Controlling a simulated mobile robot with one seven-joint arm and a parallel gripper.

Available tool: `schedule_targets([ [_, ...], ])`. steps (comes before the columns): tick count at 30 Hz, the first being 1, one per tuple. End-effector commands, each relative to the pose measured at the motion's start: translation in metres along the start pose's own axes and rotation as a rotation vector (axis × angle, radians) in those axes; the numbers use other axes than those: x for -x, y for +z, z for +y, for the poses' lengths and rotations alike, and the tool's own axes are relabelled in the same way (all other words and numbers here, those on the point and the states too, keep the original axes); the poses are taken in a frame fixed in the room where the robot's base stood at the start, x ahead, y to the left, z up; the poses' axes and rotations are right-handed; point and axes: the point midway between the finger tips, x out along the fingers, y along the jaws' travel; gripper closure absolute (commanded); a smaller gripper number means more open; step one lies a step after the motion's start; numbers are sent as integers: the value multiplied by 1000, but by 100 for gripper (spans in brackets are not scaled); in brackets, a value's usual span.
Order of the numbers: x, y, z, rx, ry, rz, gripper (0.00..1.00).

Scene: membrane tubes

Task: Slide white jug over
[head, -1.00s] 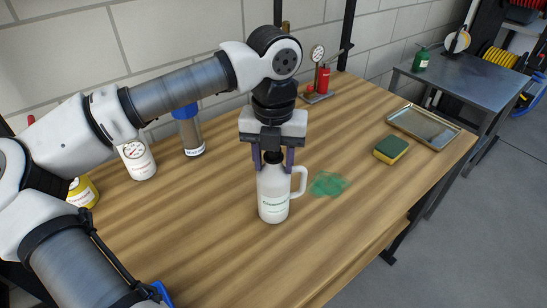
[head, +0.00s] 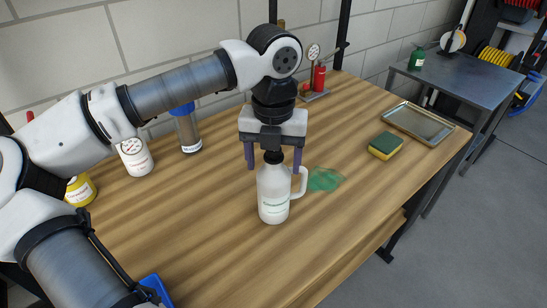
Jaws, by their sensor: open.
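The white jug (head: 274,195) stands upright on the wooden bench, with a dark cap, a green label and a handle on its right side. My gripper (head: 273,161) is above it, pointing down. Its two purple fingers are spread open, one to each side of the jug's top. I cannot tell whether either finger touches the jug.
A green translucent patch (head: 323,180) lies on the bench right of the jug. A sponge (head: 385,146) and a metal tray (head: 419,124) are farther right. A white can (head: 136,158), a blue-topped cylinder (head: 188,132) and a yellow can (head: 80,190) stand left.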

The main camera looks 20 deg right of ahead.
Motion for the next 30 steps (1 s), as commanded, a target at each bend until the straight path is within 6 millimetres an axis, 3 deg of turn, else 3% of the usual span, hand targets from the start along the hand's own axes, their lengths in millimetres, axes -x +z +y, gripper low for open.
schedule_targets([
  [8, 7, 1, 0, 2, 2, -2, 31],
  [24, 116, 0, 0, 1, 1, -2, 31],
  [30, 136, 0, 0, 0, 0, 0, 31],
])
